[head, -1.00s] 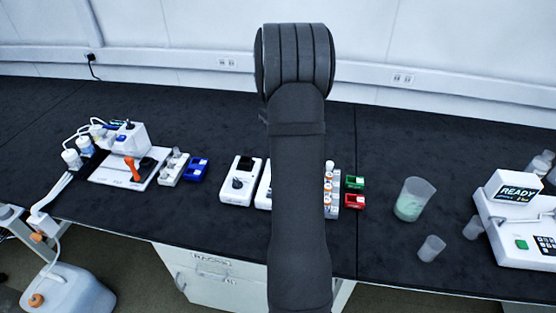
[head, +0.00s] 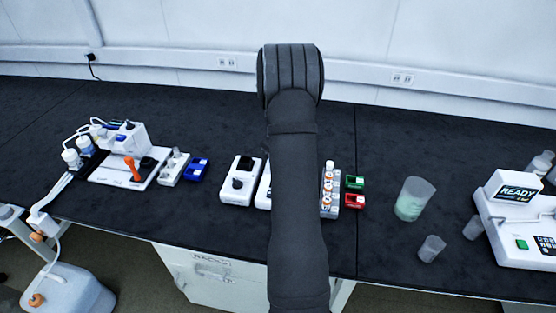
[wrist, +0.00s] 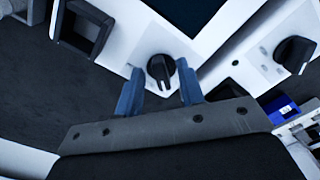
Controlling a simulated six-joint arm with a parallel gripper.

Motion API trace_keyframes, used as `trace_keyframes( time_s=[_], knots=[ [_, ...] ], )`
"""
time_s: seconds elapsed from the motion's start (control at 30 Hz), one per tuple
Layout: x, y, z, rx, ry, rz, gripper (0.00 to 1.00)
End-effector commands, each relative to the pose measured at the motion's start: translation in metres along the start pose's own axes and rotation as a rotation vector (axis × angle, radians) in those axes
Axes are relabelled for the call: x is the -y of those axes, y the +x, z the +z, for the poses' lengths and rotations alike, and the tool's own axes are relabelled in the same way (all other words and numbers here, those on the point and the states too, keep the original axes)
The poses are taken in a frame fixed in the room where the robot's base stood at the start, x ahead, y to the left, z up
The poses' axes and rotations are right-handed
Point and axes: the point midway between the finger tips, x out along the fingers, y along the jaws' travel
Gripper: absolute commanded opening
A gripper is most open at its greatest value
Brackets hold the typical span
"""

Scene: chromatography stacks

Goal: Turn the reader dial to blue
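In the wrist view a black dial (wrist: 160,70) with a pale pointer line stands on a white device (wrist: 143,37) with a dark panel. My gripper (wrist: 160,66) is open, its two blue fingers apart on either side of this dial. Whether they touch it I cannot tell. A second black dial (wrist: 295,54) sits on another white device at the right; it also shows in the head view (head: 238,184). In the head view my arm hides my gripper and most of the first device (head: 264,190). I see no readable colour marks around the dials.
Blue block (head: 196,168) stands left of the devices. Right of my arm are a vial rack (head: 329,205), green block (head: 355,182), red block (head: 355,202) and beaker (head: 413,200). A READY machine (head: 500,220) is far right. Bare bench lies behind.

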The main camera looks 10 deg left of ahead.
Motion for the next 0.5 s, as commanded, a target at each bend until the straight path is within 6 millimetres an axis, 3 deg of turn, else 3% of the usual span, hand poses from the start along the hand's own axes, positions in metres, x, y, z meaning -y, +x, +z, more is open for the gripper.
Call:
trace_keyframes(
  time_s=[0.03, 0.2, 0.5],
  knots=[
    [0.0000, -0.0002, 0.0000, 0.000, 0.000, 0.000, 0.32],
    [0.0000, -0.0004, 0.0000, 0.000, 0.000, 0.000, 0.00],
    [0.0000, -0.0006, -0.0001, 0.000, 0.019, 0.000, 0.00]
  ],
)
